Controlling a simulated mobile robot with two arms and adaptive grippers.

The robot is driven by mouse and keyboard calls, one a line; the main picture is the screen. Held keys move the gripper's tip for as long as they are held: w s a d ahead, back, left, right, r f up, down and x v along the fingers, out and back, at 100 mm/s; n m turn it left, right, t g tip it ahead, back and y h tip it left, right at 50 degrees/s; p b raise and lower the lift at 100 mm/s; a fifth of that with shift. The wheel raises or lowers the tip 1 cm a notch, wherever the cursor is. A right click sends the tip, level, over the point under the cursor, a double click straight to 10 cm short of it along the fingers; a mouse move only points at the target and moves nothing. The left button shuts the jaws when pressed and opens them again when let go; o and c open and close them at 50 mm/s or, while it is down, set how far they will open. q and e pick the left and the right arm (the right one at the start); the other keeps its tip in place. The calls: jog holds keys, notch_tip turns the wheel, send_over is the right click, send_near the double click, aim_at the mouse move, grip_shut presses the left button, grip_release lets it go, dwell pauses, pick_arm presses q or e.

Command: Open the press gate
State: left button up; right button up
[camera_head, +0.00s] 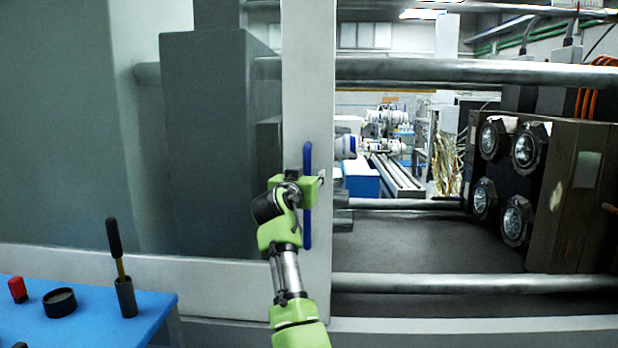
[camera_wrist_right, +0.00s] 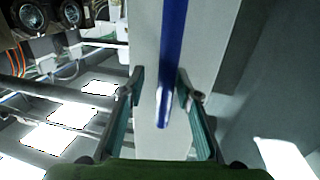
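The press gate (camera_head: 308,80) has a pale upright frame bar with a blue vertical handle (camera_head: 307,230). My right gripper (camera_head: 312,184) is in front of the bar at the handle's middle, and its body hides part of the handle. In the right wrist view, the fingers of my right gripper (camera_wrist_right: 160,84) are apart, with the blue handle (camera_wrist_right: 171,50) between them. The handle sits nearer the right-hand finger, and a gap shows on the left side. I cannot tell whether that nearer finger touches it. My left gripper is not in view.
Right of the bar, the press interior shows horizontal metal bars (camera_head: 470,284) and a dark block with round metal fittings (camera_head: 570,190). At lower left, a blue table (camera_head: 85,325) holds a black-handled tool (camera_head: 115,240), a black ring (camera_head: 59,302) and a red-capped item (camera_head: 17,289).

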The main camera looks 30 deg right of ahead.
jog(key=shift+a, duration=0.15)
jog(key=v, duration=1.2)
jog(key=shift+d, duration=0.2)
